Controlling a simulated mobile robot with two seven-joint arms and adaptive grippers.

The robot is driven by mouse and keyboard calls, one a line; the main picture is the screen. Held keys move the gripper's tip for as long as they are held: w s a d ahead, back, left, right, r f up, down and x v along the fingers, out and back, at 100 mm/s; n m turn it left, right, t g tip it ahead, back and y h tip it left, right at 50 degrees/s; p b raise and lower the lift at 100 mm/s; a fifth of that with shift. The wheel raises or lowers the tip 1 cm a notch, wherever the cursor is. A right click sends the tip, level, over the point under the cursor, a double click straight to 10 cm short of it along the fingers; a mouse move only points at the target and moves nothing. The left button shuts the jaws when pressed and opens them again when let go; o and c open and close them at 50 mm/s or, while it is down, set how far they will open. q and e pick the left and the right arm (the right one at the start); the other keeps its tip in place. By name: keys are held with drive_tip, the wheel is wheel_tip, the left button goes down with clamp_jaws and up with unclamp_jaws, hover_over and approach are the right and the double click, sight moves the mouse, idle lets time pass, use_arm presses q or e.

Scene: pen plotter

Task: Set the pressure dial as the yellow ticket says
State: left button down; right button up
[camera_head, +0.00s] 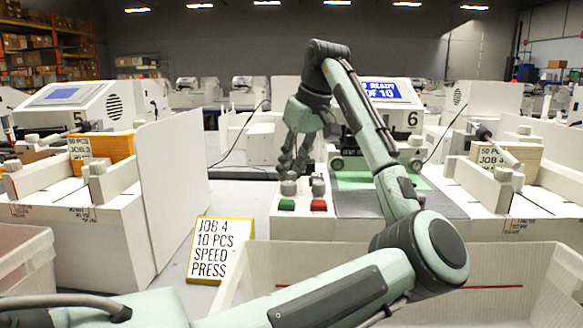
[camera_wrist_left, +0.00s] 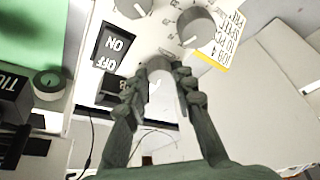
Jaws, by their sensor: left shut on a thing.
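The yellow ticket (camera_head: 219,250) stands left of the control box (camera_head: 300,231) in the head view, reading JOB 4, 10 PCS, SPEED, PRESS; the numbers after the last two are not readable. It also shows upside down in the left wrist view (camera_wrist_left: 224,45). My right gripper is out of view.
A green button (camera_head: 286,204) and a red button (camera_head: 318,205) sit in front of the dials. An ON/OFF switch (camera_wrist_left: 112,45) is close beside my fingers. Machine 6 (camera_head: 385,100) stands behind, a white panel (camera_head: 172,185) left, and a white bin (camera_head: 480,287) in front.

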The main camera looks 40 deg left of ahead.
use_arm(q)
drive_tip(key=m, duration=0.2)
drive_tip(key=m+t, duration=0.1)
drive_tip(key=m, duration=0.1)
drive_tip(key=shift+s+t+h, duration=0.15)
drive_tip(key=shift+t+h, duration=0.15)
drive_tip(key=m+t+h, duration=0.1)
drive_tip(key=m, duration=0.3)
drive_tip(key=shift+a, duration=0.1)
drive_tip(key=shift+m, duration=0.5)
drive_tip(key=c, duration=1.3)
unclamp_jaws()
drive_tip(key=shift+t, duration=0.3)
drive_tip(key=shift+o, duration=0.2)
drive_tip(key=v, duration=1.2)
